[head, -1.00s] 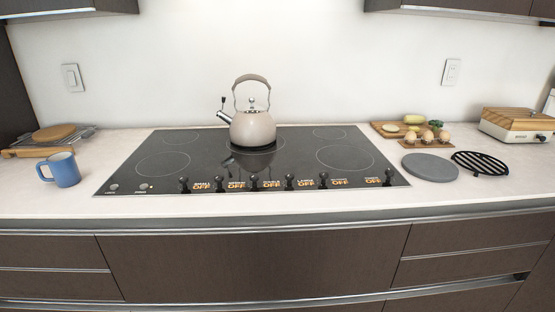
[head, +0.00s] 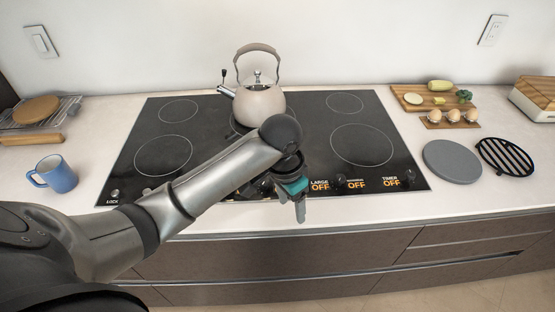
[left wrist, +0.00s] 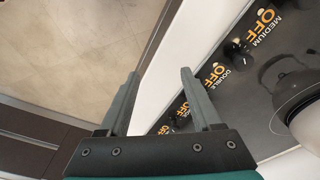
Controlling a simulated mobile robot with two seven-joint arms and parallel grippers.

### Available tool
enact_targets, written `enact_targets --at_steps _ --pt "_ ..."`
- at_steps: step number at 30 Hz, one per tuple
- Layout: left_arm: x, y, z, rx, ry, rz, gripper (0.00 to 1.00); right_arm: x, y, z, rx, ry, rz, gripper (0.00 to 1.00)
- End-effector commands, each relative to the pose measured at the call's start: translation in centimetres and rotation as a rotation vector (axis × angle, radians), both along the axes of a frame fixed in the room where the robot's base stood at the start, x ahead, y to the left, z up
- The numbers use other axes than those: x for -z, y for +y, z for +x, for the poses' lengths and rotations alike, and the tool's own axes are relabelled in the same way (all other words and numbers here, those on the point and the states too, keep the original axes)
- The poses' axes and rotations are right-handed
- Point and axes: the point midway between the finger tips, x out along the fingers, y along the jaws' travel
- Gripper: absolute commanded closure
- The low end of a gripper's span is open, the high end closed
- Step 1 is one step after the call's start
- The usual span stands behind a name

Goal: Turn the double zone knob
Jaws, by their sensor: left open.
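The cooktop's front edge carries a row of dark knobs with orange OFF labels. My left gripper (head: 299,212) points down at the cooktop's front edge, just left of the LARGE label. In the left wrist view my left gripper (left wrist: 160,73) is open, with nothing between its fingers. The label by the knob reads OFF. My right gripper is not in view.
A beige kettle (head: 259,106) stands on the black cooktop (head: 310,112) behind my left arm. A blue mug (head: 55,174) is at the left. A grey disc (head: 452,161), black trivet (head: 506,156) and food board (head: 408,99) are at the right. Drawers lie below the counter.

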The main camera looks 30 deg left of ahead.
Motion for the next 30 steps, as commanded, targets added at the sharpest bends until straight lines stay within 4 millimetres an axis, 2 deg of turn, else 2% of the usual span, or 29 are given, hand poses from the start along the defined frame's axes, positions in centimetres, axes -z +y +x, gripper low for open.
enact_targets --at_steps 1,5,9,15,18,23,26,30 --pt "-0.7 1.0 1.1 -0.009 0.006 0.016 0.35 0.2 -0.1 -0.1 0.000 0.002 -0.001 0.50" --pt "-3.1 3.5 3.4 -0.045 0.036 0.045 0.35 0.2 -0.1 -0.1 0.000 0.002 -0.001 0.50" --pt "-6.5 6.9 5.5 -0.111 0.072 0.070 0.35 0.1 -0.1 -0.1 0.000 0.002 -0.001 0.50" --pt "-10.4 10.1 7.0 -0.193 0.103 0.073 0.35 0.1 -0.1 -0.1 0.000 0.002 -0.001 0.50" --pt "-11.2 10.8 7.2 -0.213 0.110 0.069 0.35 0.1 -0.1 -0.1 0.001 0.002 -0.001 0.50" --pt "-10.4 11.0 7.2 -0.219 0.117 0.068 0.35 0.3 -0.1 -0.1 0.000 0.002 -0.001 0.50" --pt "-8.9 11.0 7.2 -0.219 0.117 0.069 0.35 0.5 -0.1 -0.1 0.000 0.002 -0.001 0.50" --pt "-5.9 10.9 7.1 -0.218 0.118 0.069 0.35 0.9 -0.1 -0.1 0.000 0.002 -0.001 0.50"
